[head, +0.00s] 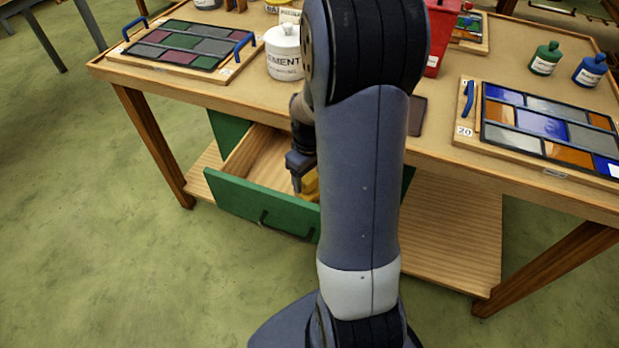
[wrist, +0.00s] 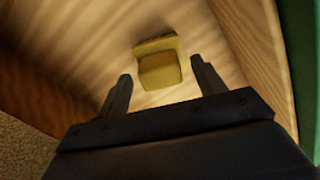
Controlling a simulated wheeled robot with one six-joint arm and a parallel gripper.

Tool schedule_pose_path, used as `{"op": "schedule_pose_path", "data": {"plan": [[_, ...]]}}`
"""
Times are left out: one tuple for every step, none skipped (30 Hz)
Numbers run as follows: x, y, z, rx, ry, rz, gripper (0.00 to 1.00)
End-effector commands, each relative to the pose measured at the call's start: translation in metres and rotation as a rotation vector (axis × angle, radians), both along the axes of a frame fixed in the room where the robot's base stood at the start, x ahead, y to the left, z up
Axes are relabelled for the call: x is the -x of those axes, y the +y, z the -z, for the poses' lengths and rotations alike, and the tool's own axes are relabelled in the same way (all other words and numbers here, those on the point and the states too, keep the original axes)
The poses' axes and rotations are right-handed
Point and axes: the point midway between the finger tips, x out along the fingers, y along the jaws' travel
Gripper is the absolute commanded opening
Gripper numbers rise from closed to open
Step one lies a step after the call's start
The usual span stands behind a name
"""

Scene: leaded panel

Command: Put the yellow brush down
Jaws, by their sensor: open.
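The yellow brush (wrist: 160,72) lies on the wooden floor of the open drawer in the wrist view. In the head view the brush (head: 310,186) shows in part beside my arm, near the drawer's green front. My gripper (wrist: 162,88) is open over the drawer, with one finger on each side of the brush's near end in the picture. No contact between fingers and brush shows; the exact gap is hard to tell. In the head view my gripper (head: 297,184) reaches down into the drawer (head: 250,203), and my arm hides the drawer's right part.
The drawer's wooden walls and green front enclose my gripper closely. The tabletop (head: 440,125) above holds a white cement pot (head: 284,52), a red container (head: 437,40), a left glass panel (head: 185,44), a right glass panel (head: 550,128), and green (head: 545,60) and blue (head: 590,71) bottles.

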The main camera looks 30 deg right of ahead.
Motion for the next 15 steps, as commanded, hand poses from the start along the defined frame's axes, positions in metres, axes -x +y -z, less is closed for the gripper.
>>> {"op": "schedule_pose_path", "data": {"plan": [[-0.001, 0.000, -0.014, 0.003, -0.006, 0.000, 0.65], [-0.001, 0.000, -0.020, 0.002, -0.007, 0.000, 0.65], [-0.001, 0.000, -0.030, 0.002, -0.007, 0.000, 0.65], [-0.001, 0.000, -0.037, 0.002, -0.008, 0.000, 0.65], [-0.001, 0.000, -0.044, 0.002, -0.007, 0.000, 0.65], [-0.001, 0.000, -0.052, 0.002, -0.006, 0.000, 0.65], [-0.001, 0.000, -0.059, 0.002, -0.007, 0.000, 0.65], [-0.001, 0.000, -0.065, 0.003, -0.006, 0.000, 0.65], [-0.001, 0.000, -0.072, 0.002, -0.006, 0.000, 0.65], [-0.001, 0.000, -0.077, 0.002, -0.005, 0.000, 0.65], [-0.001, 0.000, -0.082, 0.002, -0.006, 0.000, 0.65], [-0.001, 0.000, -0.087, 0.001, -0.003, 0.000, 0.65], [-0.001, 0.000, -0.091, 0.001, -0.004, 0.000, 0.65], [-0.001, 0.000, -0.094, 0.001, -0.003, 0.000, 0.65], [-0.001, 0.000, -0.097, 0.001, -0.003, 0.000, 0.65]]}}
